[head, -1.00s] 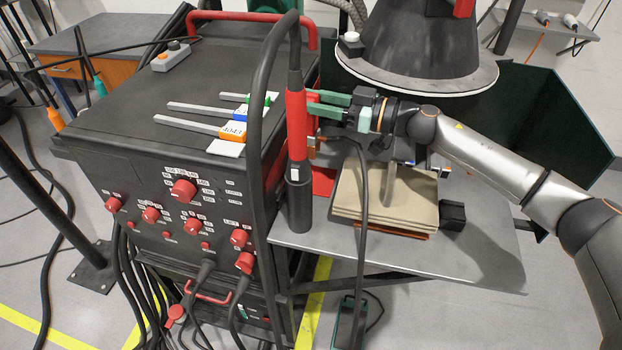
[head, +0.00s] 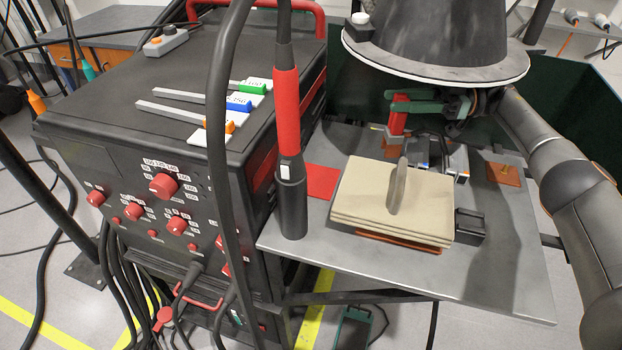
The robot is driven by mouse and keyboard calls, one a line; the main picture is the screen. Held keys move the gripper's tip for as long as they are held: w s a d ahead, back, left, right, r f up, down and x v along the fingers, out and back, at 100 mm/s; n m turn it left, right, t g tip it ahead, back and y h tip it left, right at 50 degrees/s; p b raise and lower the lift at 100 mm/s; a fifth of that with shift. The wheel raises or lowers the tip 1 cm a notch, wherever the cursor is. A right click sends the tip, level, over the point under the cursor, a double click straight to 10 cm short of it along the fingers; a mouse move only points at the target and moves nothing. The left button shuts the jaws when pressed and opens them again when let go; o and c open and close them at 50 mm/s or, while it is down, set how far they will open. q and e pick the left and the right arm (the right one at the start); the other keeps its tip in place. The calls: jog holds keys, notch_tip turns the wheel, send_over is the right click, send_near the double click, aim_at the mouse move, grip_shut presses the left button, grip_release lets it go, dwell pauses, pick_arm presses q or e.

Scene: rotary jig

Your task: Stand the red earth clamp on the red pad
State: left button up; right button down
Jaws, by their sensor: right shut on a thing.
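The red earth clamp (head: 398,121) is held by my right gripper (head: 408,102), whose green fingers are shut on its upper part. It is at the back of the grey side table, behind the stack of beige sheets; its lower end has a grey piece, and I cannot tell whether it touches anything. The red pad (head: 322,181) lies flat on the table to the left of the sheets, partly hidden by the torch holder, with nothing seen on it. The clamp is behind and to the right of the pad. My left gripper is not in view.
A red and black torch (head: 286,110) stands in a dark holder (head: 291,205) just left of the pad. Beige sheets (head: 375,215) with an upright grey piece lie to its right. A dark cone-shaped hood (head: 440,35) overhangs the back. The table's (head: 500,270) front right is clear.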

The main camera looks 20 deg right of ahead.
jog(key=shift+s+d+r, duration=0.1)
jog(key=shift+d, duration=0.25)
jog(key=shift+a+r, duration=0.1)
jog(key=s+r+p+x, duration=0.15)
jog(key=p+x, duration=0.25)
jog(key=x, duration=1.2)
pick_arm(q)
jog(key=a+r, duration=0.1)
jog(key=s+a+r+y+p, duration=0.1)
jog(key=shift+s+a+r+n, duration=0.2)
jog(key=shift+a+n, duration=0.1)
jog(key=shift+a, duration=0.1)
pick_arm(e)
jog(key=s+a, duration=0.2)
jog(key=s, duration=0.1)
jog(key=shift+s+a+f, duration=0.25)
jog(key=shift+a+f, duration=0.05)
jog(key=shift+f, duration=0.05)
